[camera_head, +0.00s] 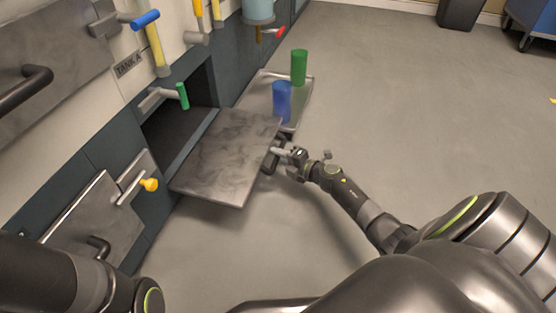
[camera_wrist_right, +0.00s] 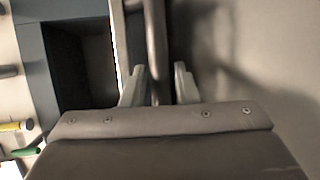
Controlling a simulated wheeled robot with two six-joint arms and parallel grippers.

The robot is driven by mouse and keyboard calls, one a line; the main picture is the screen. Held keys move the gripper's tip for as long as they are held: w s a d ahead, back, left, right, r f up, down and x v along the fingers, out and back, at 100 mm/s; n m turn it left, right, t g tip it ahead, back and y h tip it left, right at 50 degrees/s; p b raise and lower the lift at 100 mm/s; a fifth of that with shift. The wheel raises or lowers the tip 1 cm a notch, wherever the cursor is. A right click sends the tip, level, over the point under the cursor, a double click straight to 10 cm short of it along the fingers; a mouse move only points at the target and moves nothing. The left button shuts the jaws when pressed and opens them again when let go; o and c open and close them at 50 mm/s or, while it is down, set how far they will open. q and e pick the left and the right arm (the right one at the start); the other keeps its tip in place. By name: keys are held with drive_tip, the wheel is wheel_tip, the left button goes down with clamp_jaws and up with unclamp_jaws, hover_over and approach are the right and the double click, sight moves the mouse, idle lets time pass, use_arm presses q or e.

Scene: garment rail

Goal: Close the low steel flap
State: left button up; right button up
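The low steel flap (camera_head: 228,158) stands folded out from the dark opening (camera_head: 180,125) in the lower wall, its plate sticking out over the floor. My right gripper (camera_head: 277,157) is at the flap's outer edge, by its dark bar handle. In the right wrist view, the handle bar (camera_wrist_right: 156,45) runs between the two fingers of the right gripper (camera_wrist_right: 160,78). The fingers are apart, with a gap clearly showing between the bar and the right-hand finger. My left arm shows at the bottom left, but its gripper is out of the picture.
A tray (camera_head: 303,98) beyond the flap carries a blue cylinder (camera_head: 282,102) and a green cylinder (camera_head: 299,67). A yellow-knobbed lever (camera_head: 149,184) and a green-tipped lever (camera_head: 183,96) project from the wall. The floor (camera_head: 400,100) to the right is clear.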

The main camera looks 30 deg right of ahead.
drive_tip(key=shift+w+a, duration=0.1)
drive_tip(key=shift+w, duration=0.25)
clamp_jaws()
